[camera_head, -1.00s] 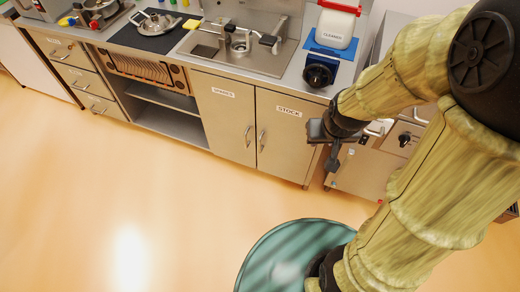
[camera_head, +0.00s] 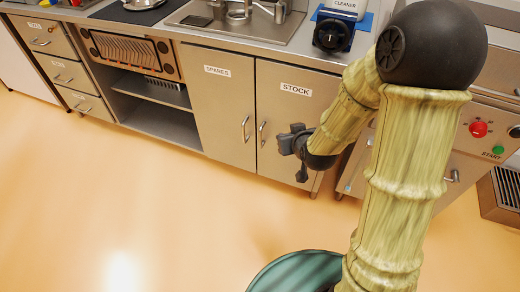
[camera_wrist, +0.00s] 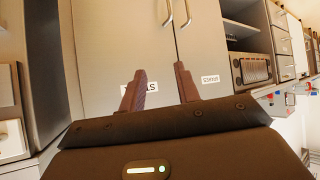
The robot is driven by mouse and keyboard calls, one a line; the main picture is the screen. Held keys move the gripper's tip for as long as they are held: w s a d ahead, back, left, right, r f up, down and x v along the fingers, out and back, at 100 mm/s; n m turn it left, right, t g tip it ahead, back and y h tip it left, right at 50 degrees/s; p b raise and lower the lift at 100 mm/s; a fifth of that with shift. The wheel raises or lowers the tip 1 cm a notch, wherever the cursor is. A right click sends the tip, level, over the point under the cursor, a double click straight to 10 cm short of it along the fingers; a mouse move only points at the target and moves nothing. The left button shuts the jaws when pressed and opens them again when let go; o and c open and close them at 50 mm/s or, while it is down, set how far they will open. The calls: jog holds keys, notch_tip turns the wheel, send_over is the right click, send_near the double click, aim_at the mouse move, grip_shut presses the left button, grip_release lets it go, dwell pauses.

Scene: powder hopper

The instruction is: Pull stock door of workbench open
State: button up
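The stock door (camera_head: 290,110) of the workbench is shut, labelled STOCK, with a vertical metal handle (camera_head: 262,134) near its left edge. My gripper (camera_head: 291,155) is in front of this door, to the right of the handle and apart from it. In the wrist view the picture is upside down. There my gripper (camera_wrist: 160,82) has its two fingers spread with nothing between them. One finger covers part of the STOCK label (camera_wrist: 149,87). The stock handle (camera_wrist: 168,12) shows at the top, beyond the fingertips.
The shut spares door (camera_head: 220,105) with its own handle (camera_head: 246,129) adjoins on the left. Open shelves (camera_head: 155,105) and drawers (camera_head: 62,70) lie farther left. A machine with a red knob (camera_head: 478,129) stands at right. The floor (camera_head: 170,215) before the doors is clear.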

jog(key=w+a+f+t+b, duration=0.1)
jog(key=f+t+b, duration=0.1)
jog(key=f+b, duration=0.6)
jog(key=w+a+f+t+y+b, duration=0.1)
jog(key=w+a+f+t+b, duration=0.1)
jog(key=f+b, duration=0.6)
jog(key=w+a+f+t+b, duration=0.1)
jog(key=a+f+t+b, duration=0.1)
jog(key=f+b, duration=0.7)
jog(key=shift+w+a+m+t+y+b, duration=0.2)
jog(key=shift+m+t+y+b, duration=0.15)
jog(key=shift+t+b, duration=0.4)
